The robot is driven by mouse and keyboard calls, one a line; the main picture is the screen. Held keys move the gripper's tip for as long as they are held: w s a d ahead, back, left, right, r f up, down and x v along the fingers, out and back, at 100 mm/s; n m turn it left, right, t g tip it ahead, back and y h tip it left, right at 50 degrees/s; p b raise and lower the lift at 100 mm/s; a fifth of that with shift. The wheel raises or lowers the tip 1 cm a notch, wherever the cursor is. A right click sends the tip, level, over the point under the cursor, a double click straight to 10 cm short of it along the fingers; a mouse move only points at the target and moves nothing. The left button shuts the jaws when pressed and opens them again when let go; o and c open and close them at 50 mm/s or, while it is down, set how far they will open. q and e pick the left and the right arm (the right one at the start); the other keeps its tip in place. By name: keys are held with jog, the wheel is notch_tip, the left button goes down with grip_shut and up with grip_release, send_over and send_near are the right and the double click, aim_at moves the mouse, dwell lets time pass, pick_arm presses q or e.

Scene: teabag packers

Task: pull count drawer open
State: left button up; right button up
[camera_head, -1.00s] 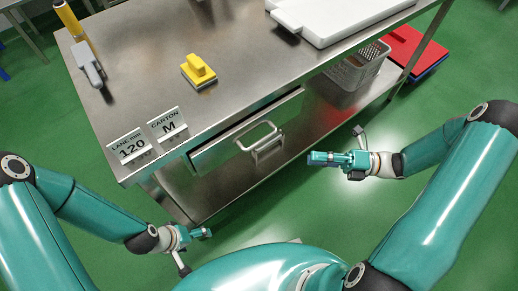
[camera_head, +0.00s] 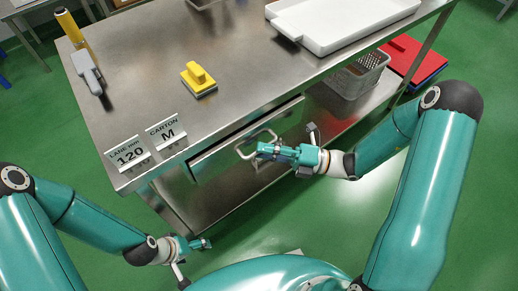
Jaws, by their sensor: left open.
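The drawer (camera_head: 218,160) is a steel front under the worktop's near edge, with a light bar handle (camera_head: 246,143) standing out from it. My left gripper (camera_head: 203,243) is open and low, over the floor in front of the table, away from the drawer.
A grey basket (camera_head: 355,77) sits on the lower shelf, beside red boxes (camera_head: 415,62).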

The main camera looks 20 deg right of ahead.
jog(key=shift+x, duration=0.85)
jog(key=shift+c, duration=0.2)
grip_shut()
jog(key=shift+a+f, duration=0.1)
